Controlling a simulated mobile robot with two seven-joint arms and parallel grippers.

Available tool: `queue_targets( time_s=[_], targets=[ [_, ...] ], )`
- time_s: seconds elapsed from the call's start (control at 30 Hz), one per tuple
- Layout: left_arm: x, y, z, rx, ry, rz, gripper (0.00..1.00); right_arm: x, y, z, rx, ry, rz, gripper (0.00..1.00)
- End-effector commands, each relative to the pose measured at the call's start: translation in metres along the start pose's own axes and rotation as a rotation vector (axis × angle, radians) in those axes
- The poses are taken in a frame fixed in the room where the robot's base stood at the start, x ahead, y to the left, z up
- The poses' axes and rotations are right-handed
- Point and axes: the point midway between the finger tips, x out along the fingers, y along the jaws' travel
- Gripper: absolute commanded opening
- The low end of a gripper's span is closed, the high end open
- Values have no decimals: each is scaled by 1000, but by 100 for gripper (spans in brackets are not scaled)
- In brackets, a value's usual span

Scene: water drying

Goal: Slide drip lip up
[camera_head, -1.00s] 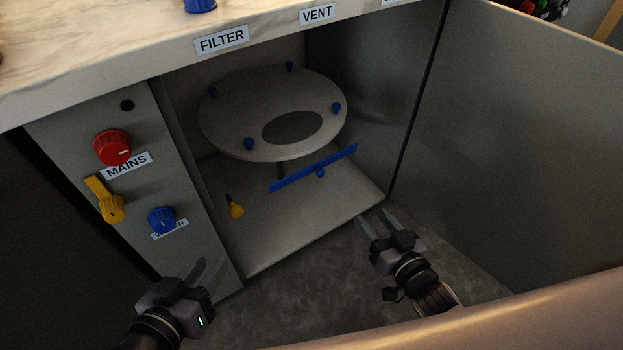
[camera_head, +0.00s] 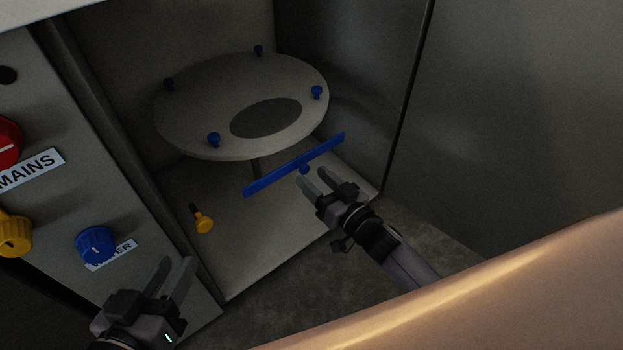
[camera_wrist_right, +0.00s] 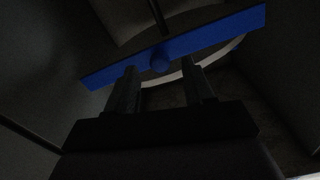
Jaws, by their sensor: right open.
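The drip lip looks to be the long blue bar (camera_head: 270,178) with a small round blue knob (camera_head: 304,169) at its middle, below the round grey plate in the open cabinet. My right gripper (camera_head: 318,180) is open and empty, its fingertips close to the knob in the head view. In the right wrist view the blue bar (camera_wrist_right: 215,36) crosses above the fingers. The knob (camera_wrist_right: 160,61) lies just beyond and between the open fingertips (camera_wrist_right: 163,76); I cannot tell whether they touch. My left gripper (camera_head: 172,275) is at lower left by the control panel, away from the bar; its fingers look apart.
The round plate (camera_head: 200,115) has several blue knobs and a dark oval. A yellow-handled piece (camera_head: 203,223) is on the cabinet floor (camera_head: 240,255). Red, yellow and blue knobs (camera_head: 97,243) sit on the left panel. A large grey panel (camera_head: 510,110) bounds the right.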

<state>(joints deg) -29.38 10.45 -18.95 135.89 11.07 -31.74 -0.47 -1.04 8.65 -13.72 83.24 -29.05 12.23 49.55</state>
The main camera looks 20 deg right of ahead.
Motion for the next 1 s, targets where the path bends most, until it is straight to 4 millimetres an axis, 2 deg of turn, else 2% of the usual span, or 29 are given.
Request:
queue_targets(
  time_s=[0.2,0.5,0.67,0.87,1.0],
  targets=[
    [-2,-3,1,33,19,-13,35,16,0,1,1,0,0,53],
    [-3,-4,0,37,21,-15,35,18,0,0,1,-1,1,53],
    [-3,-4,0,37,21,-15,35,18,0,0,1,-1,1,0],
    [-4,-3,-3,33,21,-12,35,18,-1,-2,1,0,1,0],
    [0,3,-6,-24,-11,7,35,18,-4,-15,1,0,0,0]
  ],
)
